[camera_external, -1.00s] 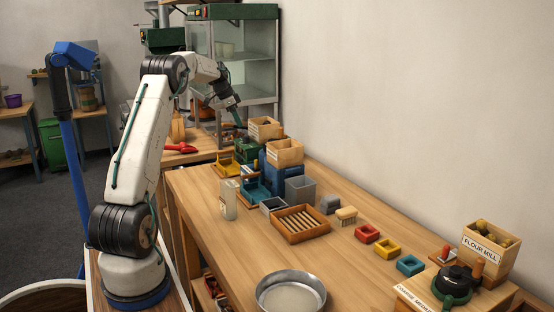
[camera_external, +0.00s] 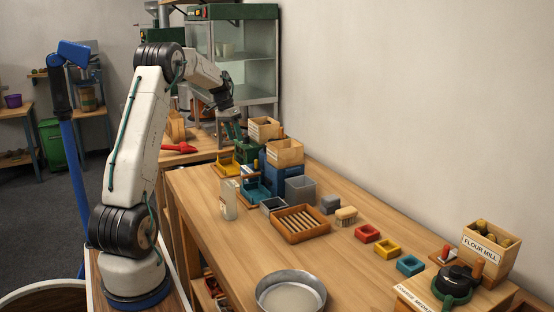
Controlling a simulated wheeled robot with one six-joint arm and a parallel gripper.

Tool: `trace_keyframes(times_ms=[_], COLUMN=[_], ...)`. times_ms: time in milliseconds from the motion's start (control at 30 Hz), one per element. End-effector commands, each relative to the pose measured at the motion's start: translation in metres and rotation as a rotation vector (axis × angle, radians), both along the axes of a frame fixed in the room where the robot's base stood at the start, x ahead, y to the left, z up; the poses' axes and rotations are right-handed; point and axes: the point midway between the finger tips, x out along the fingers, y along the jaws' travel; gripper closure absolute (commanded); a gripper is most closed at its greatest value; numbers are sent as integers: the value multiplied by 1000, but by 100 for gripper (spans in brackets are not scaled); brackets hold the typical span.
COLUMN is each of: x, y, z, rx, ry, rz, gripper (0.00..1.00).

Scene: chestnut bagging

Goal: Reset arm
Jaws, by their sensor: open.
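My gripper (camera_external: 233,128) hangs at the end of my raised arm, above the far end of the long wooden table (camera_external: 215,215). It points down and is open, with nothing seen between its fingers. It is just left of a small wooden box (camera_external: 264,130) and above a green machine (camera_external: 246,151). I cannot tell whether the fingertips touch the machine.
A glass-sided cabinet (camera_external: 257,68) stands behind the gripper. A second wooden box (camera_external: 285,152) sits on a blue machine. A slatted wooden tray (camera_external: 300,224), a grey bin (camera_external: 300,189) and a metal pan (camera_external: 291,292) stand nearer.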

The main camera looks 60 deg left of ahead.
Motion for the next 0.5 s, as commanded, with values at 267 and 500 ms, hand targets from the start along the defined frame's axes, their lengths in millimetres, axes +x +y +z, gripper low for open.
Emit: trace_keyframes(times_ms=[267,500], x=[-38,-105], y=[-148,-284], z=[35,57], rx=[-17,34], ry=[151,238], rz=[104,132], gripper=[50,50])
